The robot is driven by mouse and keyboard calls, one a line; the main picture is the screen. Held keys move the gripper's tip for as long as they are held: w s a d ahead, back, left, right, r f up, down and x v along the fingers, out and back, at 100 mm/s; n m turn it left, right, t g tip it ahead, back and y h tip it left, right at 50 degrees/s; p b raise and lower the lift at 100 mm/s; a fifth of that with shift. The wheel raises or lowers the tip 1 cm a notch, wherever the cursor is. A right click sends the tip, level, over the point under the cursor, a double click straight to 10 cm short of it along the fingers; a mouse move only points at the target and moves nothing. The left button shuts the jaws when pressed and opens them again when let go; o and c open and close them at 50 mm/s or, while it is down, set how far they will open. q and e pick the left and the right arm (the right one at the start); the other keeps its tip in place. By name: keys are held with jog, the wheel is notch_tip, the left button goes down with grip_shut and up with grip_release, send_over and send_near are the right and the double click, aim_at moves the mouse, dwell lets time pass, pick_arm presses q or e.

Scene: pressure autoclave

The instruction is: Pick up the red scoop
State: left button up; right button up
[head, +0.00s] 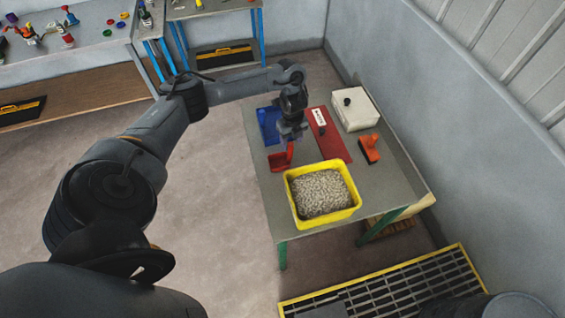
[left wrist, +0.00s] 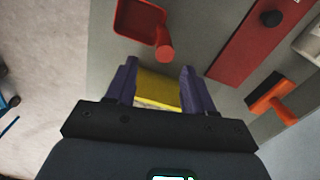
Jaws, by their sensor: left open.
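The red scoop (head: 278,162) lies on the grey table, just behind the yellow tub, with its handle at its right side. It also shows at the top of the left wrist view (left wrist: 138,20), its handle end (left wrist: 165,50) pointing toward the fingers. My left gripper (head: 292,133) hangs over the table, close to the scoop handle in the picture. In the left wrist view its two purple fingers (left wrist: 158,78) are apart, with nothing held between them; the handle end appears just beyond the fingertips. The height gap is hard to judge. My right gripper is not in view.
A yellow tub (head: 356,190) of pale pellets stands in front of the scoop. A blue object (head: 268,124) lies behind it. A red board (head: 334,148), an orange tool (head: 370,149) and a white box (head: 362,116) are to the right. Bare table (head: 375,185) shows right of the tub.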

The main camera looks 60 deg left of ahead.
aim_at(291, 142)
pick_arm(q)
jog(key=shift+w+a+f, duration=0.1)
jog(key=shift+a+f, duration=0.1)
jog(key=shift+f, duration=0.55)
jog(key=shift+w+a+f, duration=0.1)
jog(key=shift+a+f, duration=0.05)
jog(key=shift+f, duration=0.65)
jog(key=shift+a+f, duration=0.2)
jog(key=shift+f, duration=1.3)
grip_shut()
